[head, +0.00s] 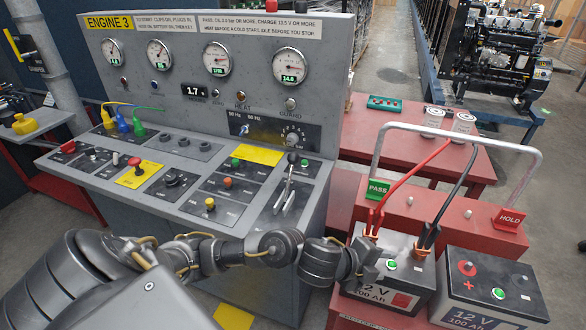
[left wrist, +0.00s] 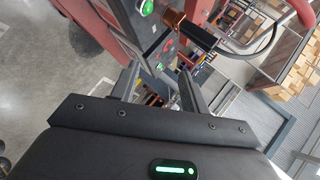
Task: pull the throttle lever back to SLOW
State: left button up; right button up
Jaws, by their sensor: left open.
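The throttle lever (head: 285,188) appears to be the silver lever with a dark knob at the right end of the sloped console in the head view. It stands in a dark slotted plate, and its SLOW marking is too small to read. My left gripper (head: 368,262) is right of the lever and lower in the picture, beside the front 12 V battery (head: 392,285). In the left wrist view my left gripper (left wrist: 158,68) is open, with nothing held between its fingers. My right gripper is not in view.
The console (head: 150,180) carries knobs, buttons and gauges. Red and black clamps (head: 427,236) sit on the front battery, and a second battery (head: 490,290) stands to its right. A grey rail (head: 460,137) arches over the red bench. PASS (head: 378,189) and HOLD (head: 509,219) signs stand there.

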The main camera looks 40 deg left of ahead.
pick_arm(q)
jog(key=w+a+r+m+g, duration=0.1)
jog(key=w+a+r+m, duration=0.15)
jog(key=w+m, duration=0.35)
jog(key=m+g+y, duration=0.4)
jog(key=m+y, duration=0.2)
send_near(291, 163)
jog(key=x, duration=1.1)
jog(key=shift+f, duration=0.3)
jog(key=shift+r, duration=0.15)
grip_shut()
jog(key=shift+r, duration=0.1)
